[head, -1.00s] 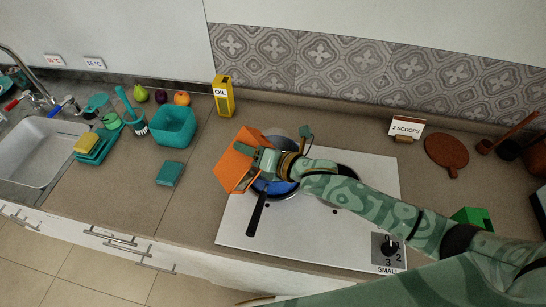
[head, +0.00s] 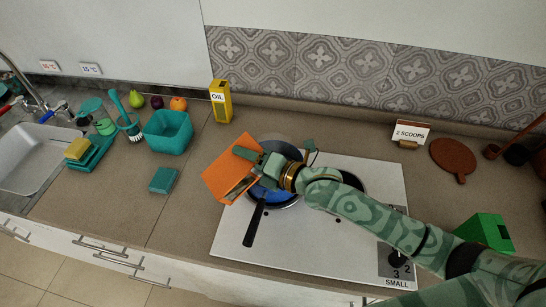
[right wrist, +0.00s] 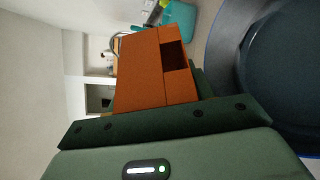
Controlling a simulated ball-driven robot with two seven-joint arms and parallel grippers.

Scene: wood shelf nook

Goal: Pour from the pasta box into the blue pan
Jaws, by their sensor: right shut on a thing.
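The orange pasta box (head: 228,177) is tilted in the head view, over the left edge of the blue pan (head: 264,194). My right gripper (head: 256,162) is shut on it. In the right wrist view the pasta box (right wrist: 145,70) shows a dark opening at its right end, on the side of the blue pan (right wrist: 285,75). The pan sits on the white hob with its black handle toward the front. My right gripper and the box hide part of the pan, and I cannot see any pasta in it. My left gripper is out of view.
The white hob (head: 320,258) has a knob (head: 397,258) at front right. A yellow oil box (head: 221,102) stands behind. A teal tub (head: 169,132) and teal block (head: 165,180) are at left. A green box (head: 484,232) is at right. The counter between block and hob is clear.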

